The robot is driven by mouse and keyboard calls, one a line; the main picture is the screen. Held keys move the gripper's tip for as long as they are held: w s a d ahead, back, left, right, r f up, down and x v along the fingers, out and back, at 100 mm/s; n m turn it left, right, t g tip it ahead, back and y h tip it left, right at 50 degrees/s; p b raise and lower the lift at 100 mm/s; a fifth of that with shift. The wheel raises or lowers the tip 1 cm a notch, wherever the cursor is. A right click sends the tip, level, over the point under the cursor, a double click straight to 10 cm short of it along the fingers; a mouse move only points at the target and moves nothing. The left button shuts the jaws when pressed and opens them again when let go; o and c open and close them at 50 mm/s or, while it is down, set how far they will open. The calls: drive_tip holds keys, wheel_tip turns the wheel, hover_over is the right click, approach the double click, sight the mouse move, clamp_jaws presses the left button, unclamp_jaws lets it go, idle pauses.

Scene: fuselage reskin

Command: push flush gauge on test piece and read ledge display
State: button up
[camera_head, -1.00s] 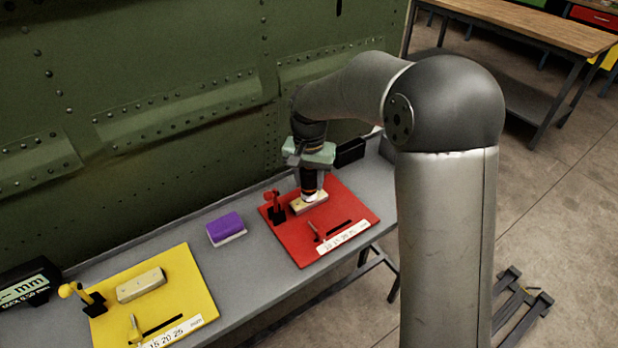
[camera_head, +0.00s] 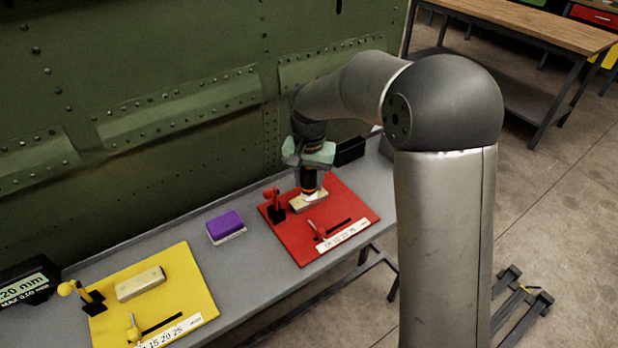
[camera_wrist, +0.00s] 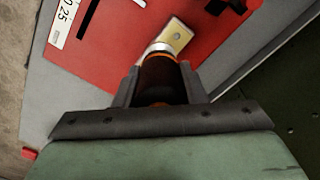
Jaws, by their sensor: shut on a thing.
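My gripper (camera_head: 309,178) is shut on a dark cylindrical flush gauge (camera_wrist: 162,78) with an orange ring. The gauge stands roughly upright, its pale lower end on a beige test piece (camera_head: 297,208) on the red board (camera_head: 310,250). In the wrist view the test piece (camera_wrist: 178,36) shows just beyond the gauge's tip; their exact contact is hidden.
A yellow board (camera_head: 200,280) holds another beige block (camera_head: 141,284) and a yellow clamp (camera_head: 80,292). A red clamp (camera_head: 273,202) stands close left of the gauge. A purple-topped block (camera_head: 225,226) lies between the boards. The green riveted panel (camera_head: 180,110) rises behind the grey ledge.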

idle(0.3)
drive_tip(key=shift+r+p, duration=2.5)
drive_tip(key=shift+r, duration=1.05)
drive_tip(key=shift+f, duration=0.1)
